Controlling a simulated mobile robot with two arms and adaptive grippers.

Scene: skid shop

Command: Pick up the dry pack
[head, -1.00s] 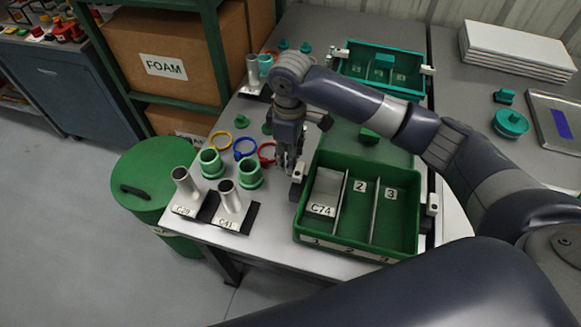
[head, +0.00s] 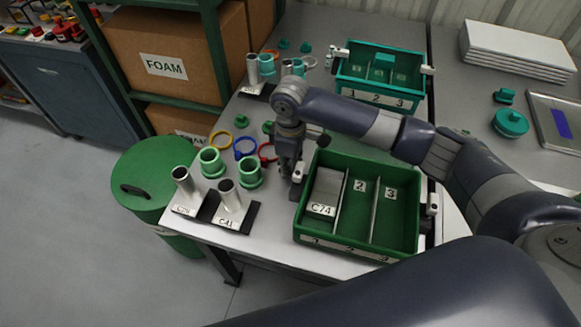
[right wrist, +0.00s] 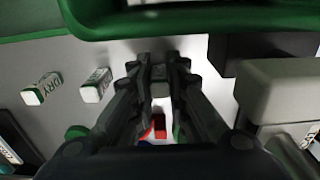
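A small white pack with green ends, marked DRY (right wrist: 42,89), lies on the grey bench top at the left of the right wrist view. A similar pale pack (right wrist: 96,85) lies beside it, its label hard to read. My right gripper (right wrist: 161,70) points down at the bench with a pale block (right wrist: 160,88) between its fingertips; whether they touch it is unclear. In the head view my right gripper (head: 289,176) is low at the left side of the green tray (head: 312,232). The DRY pack is not visible there. My left gripper is out of view.
Stands marked C28 (head: 188,208) and C41 (head: 232,218), two green collars and coloured rings lie left of my right gripper. The green tray with numbered compartments and a C74 block (head: 325,192) is close on its right. A teal tray (head: 378,97) stands behind.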

